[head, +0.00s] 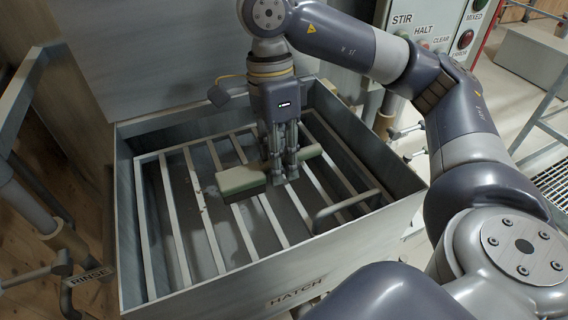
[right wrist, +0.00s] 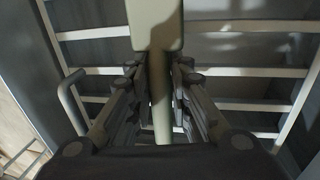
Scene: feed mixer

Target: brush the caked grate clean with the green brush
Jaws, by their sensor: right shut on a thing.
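The grate (head: 174,215) is a set of pale parallel bars inside a grey metal box, with its bars also showing in the right wrist view (right wrist: 245,72). A few small dark specks show near its middle-left bars; I cannot tell how much cake is on it. My right gripper (head: 283,172) points down over the grate and is shut on the handle of the green brush (head: 241,181). The brush's block sticks out left of the fingers, low over the bars; I cannot tell whether its underside touches them. In the right wrist view the handle (right wrist: 161,105) runs between the fingers.
The box's front wall carries a HATCH label (head: 297,290). A bent handle bar (head: 346,205) stands at the grate's right side. A control panel (head: 432,40) with STIR and HALT labels is behind my right arm. RINSE pipework (head: 90,276) is at the left.

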